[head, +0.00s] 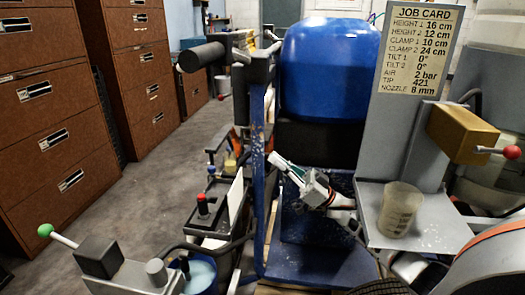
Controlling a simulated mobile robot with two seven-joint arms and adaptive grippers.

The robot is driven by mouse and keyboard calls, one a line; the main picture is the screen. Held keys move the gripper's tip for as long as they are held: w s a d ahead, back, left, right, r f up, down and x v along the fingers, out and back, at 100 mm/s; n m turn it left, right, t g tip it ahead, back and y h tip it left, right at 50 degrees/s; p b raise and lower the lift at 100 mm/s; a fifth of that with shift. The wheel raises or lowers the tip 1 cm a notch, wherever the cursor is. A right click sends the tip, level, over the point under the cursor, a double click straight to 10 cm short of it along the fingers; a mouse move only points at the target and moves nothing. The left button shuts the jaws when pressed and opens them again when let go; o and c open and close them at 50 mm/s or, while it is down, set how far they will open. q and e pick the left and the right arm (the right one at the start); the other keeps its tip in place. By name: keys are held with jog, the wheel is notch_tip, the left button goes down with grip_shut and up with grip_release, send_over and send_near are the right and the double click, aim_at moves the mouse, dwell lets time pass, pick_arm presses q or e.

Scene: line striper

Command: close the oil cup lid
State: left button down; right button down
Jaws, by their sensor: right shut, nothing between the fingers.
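My right gripper (281,163) is in the middle of the head view, in front of the machine's blue frame. Its fingers are shut and empty and point up and to the left. I cannot make out an oil cup with a lid for certain. A translucent beaker-like cup (400,210) stands upright and apart from the gripper, on a grey shelf to the right. No lid shows on it. My left gripper is not in view.
A blue tank (330,68) stands behind the gripper. A job card (420,48) is on a grey upright panel. A red-knobbed lever (511,152) juts out at right, a green-knobbed lever (45,230) at lower left. Brown drawer cabinets (50,130) line the left; grey floor (150,175) is free beside them.

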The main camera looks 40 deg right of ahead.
aim_at(236, 142)
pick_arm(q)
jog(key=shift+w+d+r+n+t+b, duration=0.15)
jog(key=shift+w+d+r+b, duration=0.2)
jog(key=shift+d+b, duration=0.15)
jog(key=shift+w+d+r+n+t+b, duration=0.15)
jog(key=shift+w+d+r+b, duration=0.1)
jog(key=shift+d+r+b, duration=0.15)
pick_arm(e)
jog(key=x, duration=1.2)
jog(key=shift+d+h, duration=0.25)
jog(key=shift+h, duration=0.15)
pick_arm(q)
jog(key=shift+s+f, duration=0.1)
pick_arm(e)
jog(key=shift+w, duration=0.1)
jog(key=shift+r, duration=0.1)
